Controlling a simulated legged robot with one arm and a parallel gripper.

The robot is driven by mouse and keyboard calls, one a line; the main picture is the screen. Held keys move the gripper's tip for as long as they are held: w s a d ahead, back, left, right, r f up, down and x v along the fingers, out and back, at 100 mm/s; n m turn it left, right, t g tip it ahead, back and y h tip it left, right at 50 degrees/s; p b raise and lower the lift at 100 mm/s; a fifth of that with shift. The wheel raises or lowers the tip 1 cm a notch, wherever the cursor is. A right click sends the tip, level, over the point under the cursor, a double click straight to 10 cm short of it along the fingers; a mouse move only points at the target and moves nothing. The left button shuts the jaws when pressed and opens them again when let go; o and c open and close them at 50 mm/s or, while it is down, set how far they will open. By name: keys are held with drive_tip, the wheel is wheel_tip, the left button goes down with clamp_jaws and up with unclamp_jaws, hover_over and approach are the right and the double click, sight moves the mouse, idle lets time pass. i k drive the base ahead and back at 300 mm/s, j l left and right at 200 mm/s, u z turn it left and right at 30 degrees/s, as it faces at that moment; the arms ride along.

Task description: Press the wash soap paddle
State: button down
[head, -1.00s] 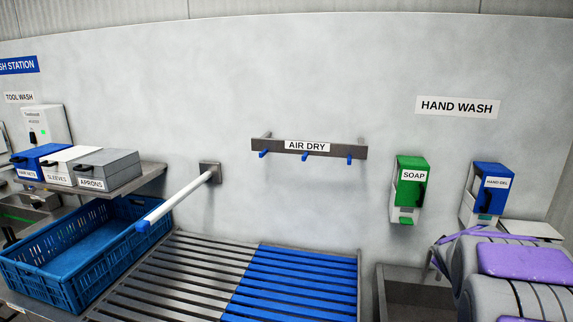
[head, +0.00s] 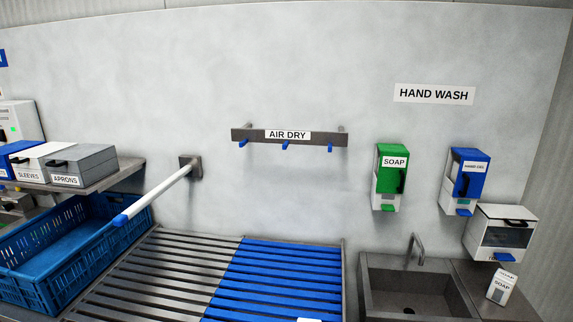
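The soap dispenser (head: 391,160) is a green and white box with a SOAP label, fixed on the wall above the sink. Nothing touches the dispenser or the paddle. My gripper is not in the head view, so whether it is open or shut does not show.
A blue hand-gel dispenser (head: 467,175) hangs to the right. Below are a steel sink (head: 367,290) with a tap (head: 416,247), a white towel-type dispenser (head: 500,233) and a small SOAP container (head: 501,288). A slatted bench (head: 270,285) and blue crate (head: 60,280) lie left.

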sight(386, 208)
drive_tip(key=i+j+z, duration=0.15)
drive_tip(key=z, duration=0.15)
drive_tip(key=i+j+z, duration=0.1)
drive_tip(key=j+z, duration=0.55)
drive_tip(key=i+j, duration=0.05)
